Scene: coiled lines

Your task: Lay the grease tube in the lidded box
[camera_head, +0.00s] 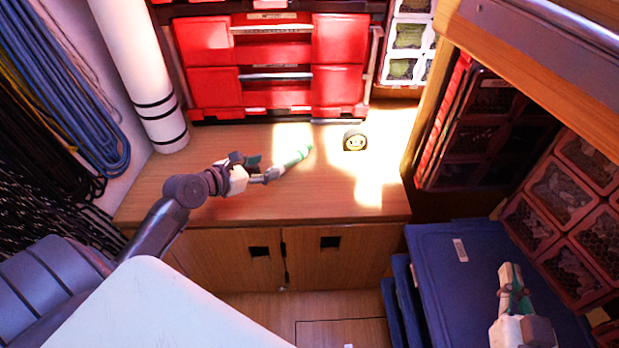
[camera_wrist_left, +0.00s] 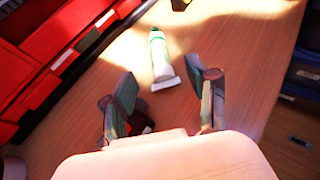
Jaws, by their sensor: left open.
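The grease tube (camera_head: 294,155) lies on the wooden counter, white with a green end. In the left wrist view the tube (camera_wrist_left: 161,61) lies just ahead of my fingertips, its wide flat end towards me, apart from both fingers. My left gripper (camera_head: 264,168) is open and empty, low over the counter; its spread fingers show in the wrist view (camera_wrist_left: 167,88). My right gripper (camera_head: 512,284) is at the lower right above the blue bins; its finger gap is not clear. I cannot tell which container is the lidded box.
Red stacked cases (camera_head: 273,65) stand along the counter's back. A white roll (camera_head: 142,75) stands at the left, by hanging coiled lines (camera_head: 70,90). The counter's front (camera_head: 300,203) is clear.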

